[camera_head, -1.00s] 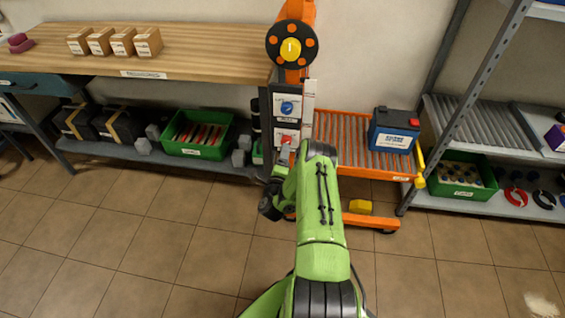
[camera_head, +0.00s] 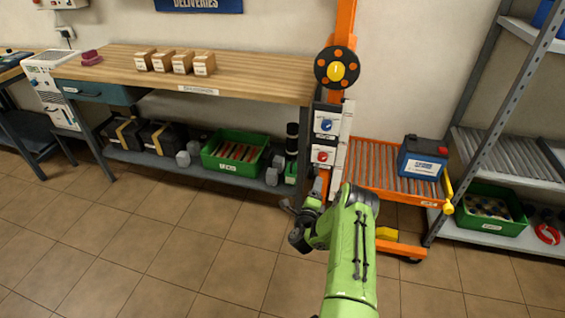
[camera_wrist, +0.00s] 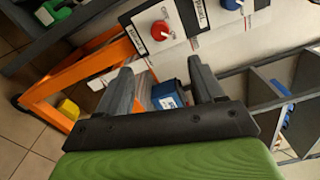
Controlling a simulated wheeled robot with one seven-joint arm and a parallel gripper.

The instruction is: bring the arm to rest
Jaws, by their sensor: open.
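My green arm reaches up from the bottom of the head view, with my gripper (camera_head: 304,212) at its far end, in front of the orange lift's post. In the wrist view, my gripper (camera_wrist: 165,85) shows two dark fingers standing apart with nothing gripped between them. Behind them is a panel with a red knob (camera_wrist: 160,30). The red knob (camera_head: 321,157) and a blue knob (camera_head: 327,126) show on the panel in the head view, close beyond my gripper. A blue battery (camera_head: 422,158) sits on the roller deck (camera_head: 375,180), right of my arm.
A wooden workbench (camera_head: 255,75) with small boxes (camera_head: 182,64) stands at the back left. A green crate (camera_head: 235,168) sits on its lower shelf. A metal rack (camera_head: 490,130) with another green crate (camera_head: 480,225) stands at right. The tiled floor (camera_head: 120,255) at left is clear.

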